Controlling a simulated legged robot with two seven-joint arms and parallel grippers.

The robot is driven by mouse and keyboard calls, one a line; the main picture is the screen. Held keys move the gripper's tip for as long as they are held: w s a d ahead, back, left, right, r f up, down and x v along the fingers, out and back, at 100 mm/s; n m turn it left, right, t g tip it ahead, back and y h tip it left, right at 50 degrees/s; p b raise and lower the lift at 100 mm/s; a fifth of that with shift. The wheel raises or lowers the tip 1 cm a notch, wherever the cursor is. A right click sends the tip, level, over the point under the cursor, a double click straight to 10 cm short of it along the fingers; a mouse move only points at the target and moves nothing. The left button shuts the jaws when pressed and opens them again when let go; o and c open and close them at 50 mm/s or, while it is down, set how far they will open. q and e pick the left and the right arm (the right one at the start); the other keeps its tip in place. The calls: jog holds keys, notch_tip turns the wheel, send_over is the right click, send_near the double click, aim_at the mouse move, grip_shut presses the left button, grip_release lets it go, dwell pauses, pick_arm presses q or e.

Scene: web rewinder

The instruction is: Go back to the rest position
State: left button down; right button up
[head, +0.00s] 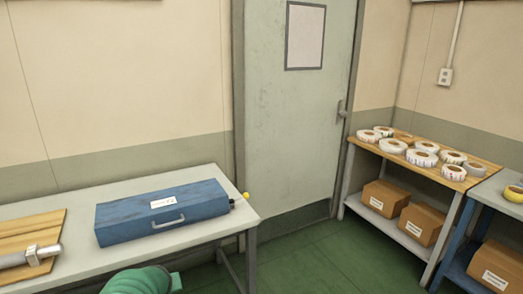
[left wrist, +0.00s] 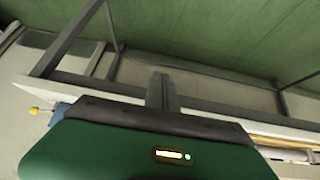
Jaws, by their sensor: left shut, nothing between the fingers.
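My left gripper (left wrist: 161,90) shows in the left wrist view, beyond its green housing and dark front plate. Its fingers are together with nothing between them. It is in front of the grey table (left wrist: 205,103), which appears upside down in that view, and I see no contact with it. The fingers of my left gripper do not show in the head view. My right gripper is in neither view.
In the head view, a blue case (head: 162,211) and a wooden board (head: 33,236) with a metal shaft (head: 30,256) lie on the table. A door (head: 290,120) stands behind. Shelves (head: 423,165) with label rolls and boxes stand right. Green floor (head: 320,258) is open between.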

pick_arm(q)
jog(key=s+d+m+g+h, duration=0.1)
jog(key=s+d+m, duration=0.1)
jog(key=s+d, duration=0.45)
jog(key=s+d+f+m+g+h, duration=0.1)
jog(key=s+d, duration=0.2)
jog(key=s, duration=0.7)
jog(key=s+d+m+g+h, duration=0.15)
jog(key=s+d, duration=0.25)
jog(key=s, duration=0.4)
notch_tip(320, 180, up, 12)
jog(key=s+m+p, duration=0.1)
jog(key=s+p, duration=0.1)
jog(key=p, duration=1.1)
jog(key=shift+r, duration=0.15)
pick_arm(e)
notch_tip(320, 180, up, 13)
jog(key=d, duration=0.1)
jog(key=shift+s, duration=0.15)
pick_arm(q)
jog(key=shift+d+y, duration=0.15)
jog(key=shift+y, duration=0.1)
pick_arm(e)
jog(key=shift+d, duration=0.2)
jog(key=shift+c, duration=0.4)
